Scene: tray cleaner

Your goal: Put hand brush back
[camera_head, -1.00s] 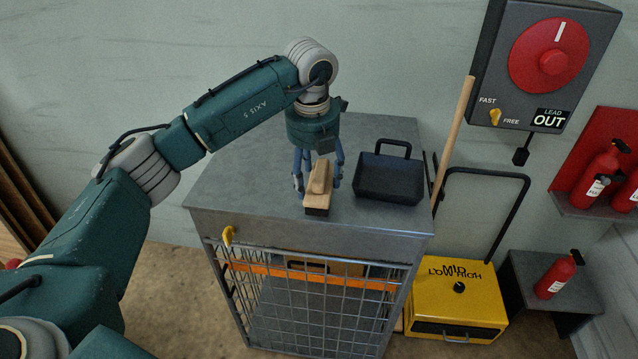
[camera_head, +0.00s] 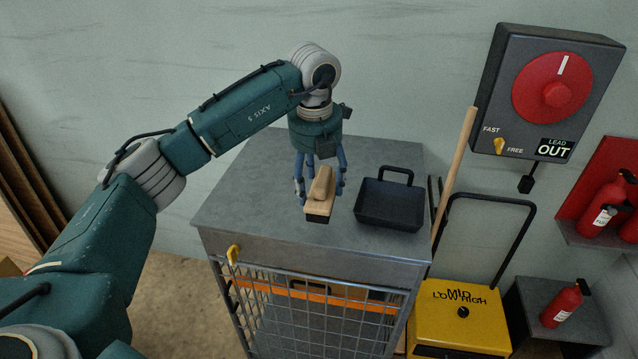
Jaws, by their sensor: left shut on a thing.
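The hand brush (camera_head: 320,194) has a pale wooden handle and dark bristles on its underside. My left gripper (camera_head: 320,188) points down and is shut on the hand brush, with blue fingers on both sides of it. The brush is at the grey cabinet top (camera_head: 260,200), left of a black dustpan (camera_head: 390,206). I cannot tell for sure whether the bristles touch the top. My right gripper is not in view.
A wooden pole (camera_head: 453,175) leans right of the cabinet, behind a yellow machine (camera_head: 460,325) with a black handle. A grey box with a red dial (camera_head: 553,88) hangs on the wall. Red fire extinguishers (camera_head: 562,304) stand at the right. The cabinet top's left part is clear.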

